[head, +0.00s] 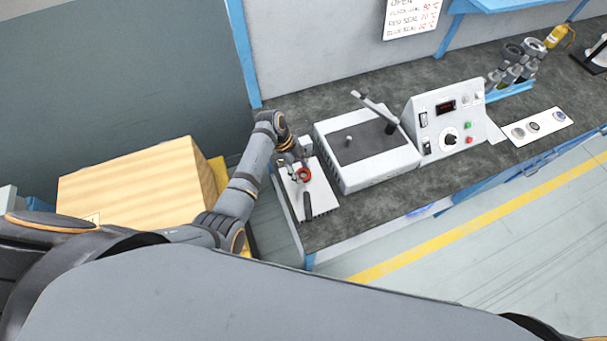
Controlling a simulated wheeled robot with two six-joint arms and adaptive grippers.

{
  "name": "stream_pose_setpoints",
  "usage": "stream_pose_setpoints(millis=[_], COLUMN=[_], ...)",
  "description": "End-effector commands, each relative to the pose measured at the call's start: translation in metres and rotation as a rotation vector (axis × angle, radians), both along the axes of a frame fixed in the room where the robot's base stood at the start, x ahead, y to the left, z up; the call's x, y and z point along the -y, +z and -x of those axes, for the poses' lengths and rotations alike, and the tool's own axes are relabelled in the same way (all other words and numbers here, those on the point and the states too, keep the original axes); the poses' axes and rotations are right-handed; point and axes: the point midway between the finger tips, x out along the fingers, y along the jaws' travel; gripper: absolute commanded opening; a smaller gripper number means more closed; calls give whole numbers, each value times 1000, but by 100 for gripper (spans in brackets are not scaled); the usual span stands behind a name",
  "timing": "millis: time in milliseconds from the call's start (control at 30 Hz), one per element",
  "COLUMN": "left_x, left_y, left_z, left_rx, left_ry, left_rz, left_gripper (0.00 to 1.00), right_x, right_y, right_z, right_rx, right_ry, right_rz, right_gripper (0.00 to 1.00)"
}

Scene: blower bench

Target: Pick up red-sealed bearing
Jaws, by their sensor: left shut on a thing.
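The red-sealed bearing (304,175) is a small red ring over the white plate at the bench's left end. My left gripper (300,171) reaches down from above and is shut on the bearing. Its fingers hide part of the ring. I cannot tell whether the bearing touches the plate or is just above it. My right gripper is not in view.
The white plate (322,198) also carries a dark handle-like piece (307,204). Right of it stand a grey box with a lever (372,142) and a control panel (446,122). A white tray (548,121) with round parts lies further right. A wooden box (135,190) stands left.

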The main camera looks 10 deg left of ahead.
Motion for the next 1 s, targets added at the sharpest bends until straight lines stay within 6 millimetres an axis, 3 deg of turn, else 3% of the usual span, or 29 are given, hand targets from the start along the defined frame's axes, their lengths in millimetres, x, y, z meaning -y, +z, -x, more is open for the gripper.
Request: stream_pose_setpoints(millis=[267, 467, 733, 833, 1000], left_x=[0, 0, 0, -1, -1], left_y=[3, 29, 87, 97, 125], left_z=[0, -1, 49, 77, 117], left_rx=[1, 5, 4, -2, -5], left_ry=[-1, 0, 1, 1, 1], left_rz=[0, 1, 3, 2, 2], left_gripper=[10, 10, 10, 10, 10], right_x=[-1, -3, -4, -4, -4], right_y=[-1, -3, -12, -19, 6], right_z=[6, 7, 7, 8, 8], right_rx=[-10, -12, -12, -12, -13], right_ry=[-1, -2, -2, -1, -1], right_rz=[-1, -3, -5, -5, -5], right_gripper=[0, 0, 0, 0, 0])
